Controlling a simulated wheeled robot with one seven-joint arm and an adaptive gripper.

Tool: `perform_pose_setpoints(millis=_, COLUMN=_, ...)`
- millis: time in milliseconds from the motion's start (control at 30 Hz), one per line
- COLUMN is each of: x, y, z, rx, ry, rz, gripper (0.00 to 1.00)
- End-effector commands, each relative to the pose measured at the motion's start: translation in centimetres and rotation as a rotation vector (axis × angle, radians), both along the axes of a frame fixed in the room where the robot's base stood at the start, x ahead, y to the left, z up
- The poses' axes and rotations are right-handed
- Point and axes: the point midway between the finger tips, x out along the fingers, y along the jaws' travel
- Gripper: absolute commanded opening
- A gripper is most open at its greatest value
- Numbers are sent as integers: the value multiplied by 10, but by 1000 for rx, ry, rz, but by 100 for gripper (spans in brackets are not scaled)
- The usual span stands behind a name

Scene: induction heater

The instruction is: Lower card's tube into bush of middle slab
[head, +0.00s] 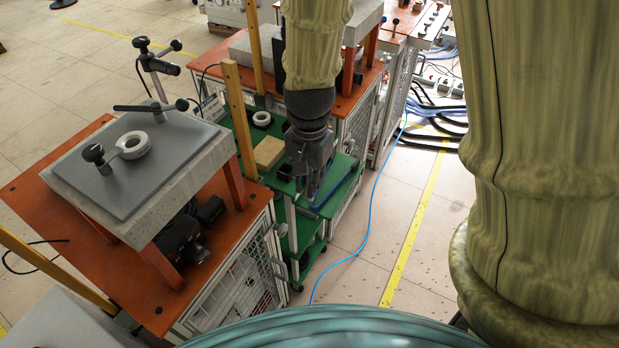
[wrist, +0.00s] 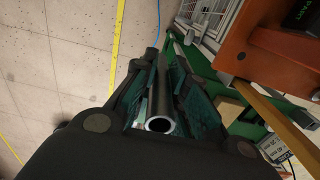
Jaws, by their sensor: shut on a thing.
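My gripper (head: 309,190) points down over the green cart in the head view. In the wrist view my gripper (wrist: 163,80) has its fingers closed around a dark tube (wrist: 160,124), whose open end with a bright metal rim faces the camera. I cannot make out a card on it. A grey slab (head: 75,184) stands on orange legs at the left of the head view, apparently the middle one. A pale ring-shaped bush (head: 135,145) is on its dark top plate. My gripper is well to the right of this slab.
The green cart (head: 338,172) carries a tan block (head: 269,153) and a white ring (head: 261,118). Yellow posts (head: 239,115) rise between the carts. A blue cable (head: 371,190) crosses the floor.

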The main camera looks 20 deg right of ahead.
Motion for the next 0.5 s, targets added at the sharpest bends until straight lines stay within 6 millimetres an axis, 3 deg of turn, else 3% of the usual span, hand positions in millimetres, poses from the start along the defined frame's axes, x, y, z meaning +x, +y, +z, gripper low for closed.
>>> perform_pose_setpoints(millis=500, x=0, y=0, z=33, rx=0, ry=0, rz=0, gripper=0)
